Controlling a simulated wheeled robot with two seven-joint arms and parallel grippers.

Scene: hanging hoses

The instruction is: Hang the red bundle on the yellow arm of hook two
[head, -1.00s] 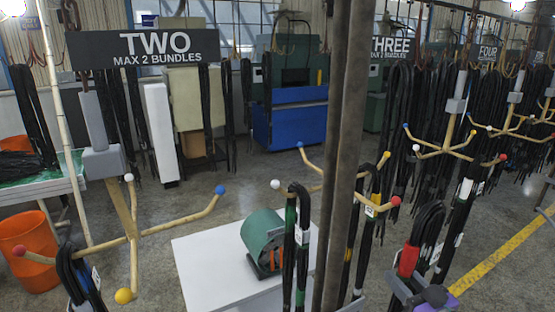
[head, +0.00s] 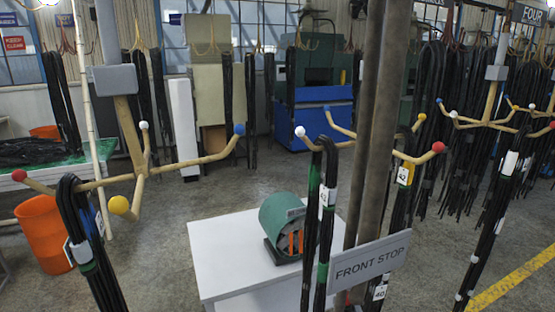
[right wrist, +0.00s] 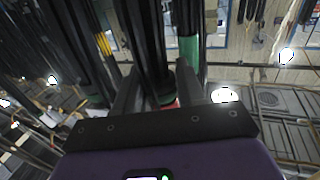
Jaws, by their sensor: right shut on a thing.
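Hook two (head: 128,140) is at the left of the head view, with its sign out of frame. Its yellow-tipped arm (head: 119,205) points towards me and looks bare. Its red, white and blue tips also show. A black bundle with white and green bands (head: 78,225) hangs on the red-tipped arm. My right gripper (right wrist: 158,88) is in the right wrist view only, shut on black hose, the red bundle (right wrist: 150,50). A small bit of red shows between the fingers; most of the bundle is hidden or out of frame. My left gripper is in no current view.
A grey post (head: 378,130) with a FRONT STOP sign (head: 370,262) stands right of centre. Another hook beside it carries banded black bundles (head: 325,200). A white table (head: 230,262) with a green drum (head: 285,225) stands in the middle. An orange bin (head: 42,235) is behind hook two.

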